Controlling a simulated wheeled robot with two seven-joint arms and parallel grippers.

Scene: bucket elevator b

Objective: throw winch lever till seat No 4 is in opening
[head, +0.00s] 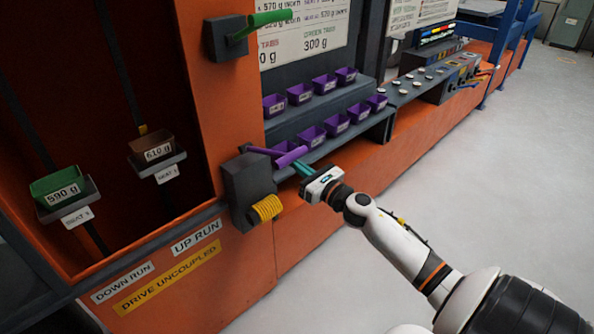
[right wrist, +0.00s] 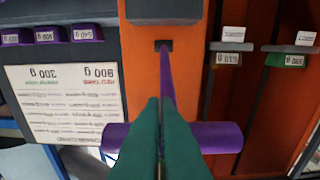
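In the opening at left, a green 590 g bucket (head: 56,185) and a brown 610 g bucket (head: 152,147) rest on seats. The brown bucket's seat (head: 172,166) has a label too small to read surely. My left gripper is out of view.
A green lever (head: 262,23) is on the post above. Purple bins (head: 312,136) stand on shelves to the right. The grey floor (head: 500,200) at right is clear.

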